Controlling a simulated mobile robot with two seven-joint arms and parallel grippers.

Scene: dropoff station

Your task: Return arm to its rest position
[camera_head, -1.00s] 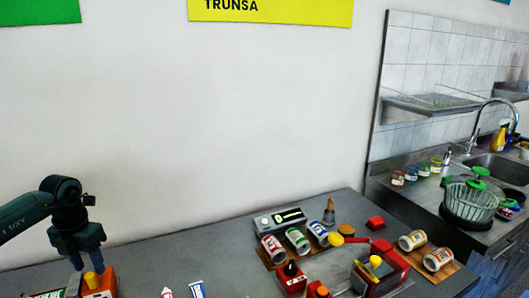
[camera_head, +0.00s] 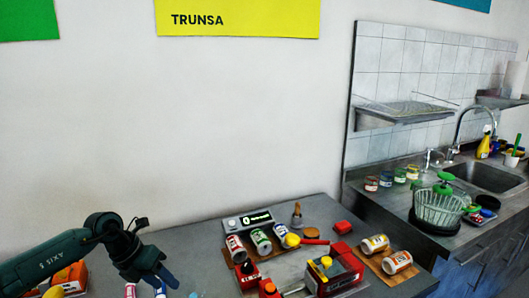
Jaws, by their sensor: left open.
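My left arm comes in from the lower left of the head view. Its dark gripper (camera_head: 160,281) points down and to the right, with bluish fingertips low in the picture. The gripper is open, and I see nothing held in it. It is over the left part of the grey counter (camera_head: 200,240), near a small white tube (camera_head: 130,290). An orange and red box (camera_head: 70,278) sits partly hidden behind my left arm. My right gripper is not in view.
Several cans (camera_head: 261,241) lie on a wooden board beside a grey device with a display (camera_head: 248,221). Two cans (camera_head: 375,244) lie further right.

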